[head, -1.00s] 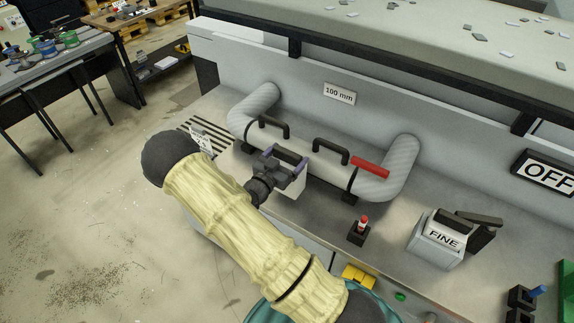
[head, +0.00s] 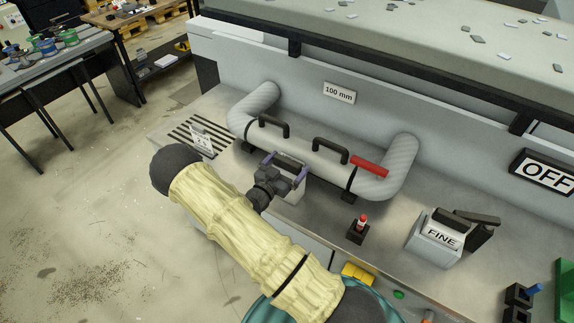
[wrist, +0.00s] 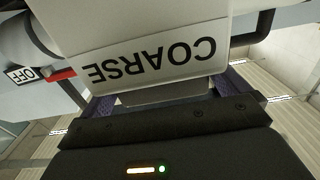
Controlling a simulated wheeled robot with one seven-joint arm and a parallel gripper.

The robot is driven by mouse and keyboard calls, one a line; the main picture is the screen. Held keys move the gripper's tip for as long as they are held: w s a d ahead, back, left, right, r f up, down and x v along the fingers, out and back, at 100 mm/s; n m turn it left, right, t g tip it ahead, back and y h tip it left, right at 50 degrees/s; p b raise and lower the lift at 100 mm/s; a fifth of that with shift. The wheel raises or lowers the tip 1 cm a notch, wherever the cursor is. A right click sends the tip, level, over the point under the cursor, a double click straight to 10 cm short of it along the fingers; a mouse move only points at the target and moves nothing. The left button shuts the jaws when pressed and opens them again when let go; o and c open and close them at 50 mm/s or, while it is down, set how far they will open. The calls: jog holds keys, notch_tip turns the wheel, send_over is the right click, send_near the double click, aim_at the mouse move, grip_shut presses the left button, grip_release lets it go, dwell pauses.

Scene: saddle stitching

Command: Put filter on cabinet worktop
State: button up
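My gripper (head: 285,165) is in front of the middle of the pipe, above the cabinet worktop (head: 389,232). It appears shut on a pale filter (head: 294,189) labelled COARSE, which fills the gap between the purple fingers. In the wrist view the filter (wrist: 150,62) shows its label upside down, with a grey part between the fingertips. My arm and gripper hide part of it in the head view. I cannot tell whether its underside touches anything. Another filter block (head: 440,232), labelled FINE with a black handle, stands on the worktop at the right.
A grey pipe (head: 403,165) with two black handles and a red bar (head: 369,166) runs behind my gripper. A red-topped control (head: 360,230) stands near the front edge. Slots (head: 190,142) and a small sign (head: 203,138) are at the left. Worktop between control and FINE block is clear.

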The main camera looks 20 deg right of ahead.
jog(key=shift+r, duration=0.2)
jog(key=shift+s+a+f, duration=0.15)
jog(key=shift+a, duration=0.15)
jog(key=b+v, duration=0.4)
jog(key=v, duration=0.7)
jog(key=shift+s, duration=0.2)
jog(key=shift+w+a, duration=0.1)
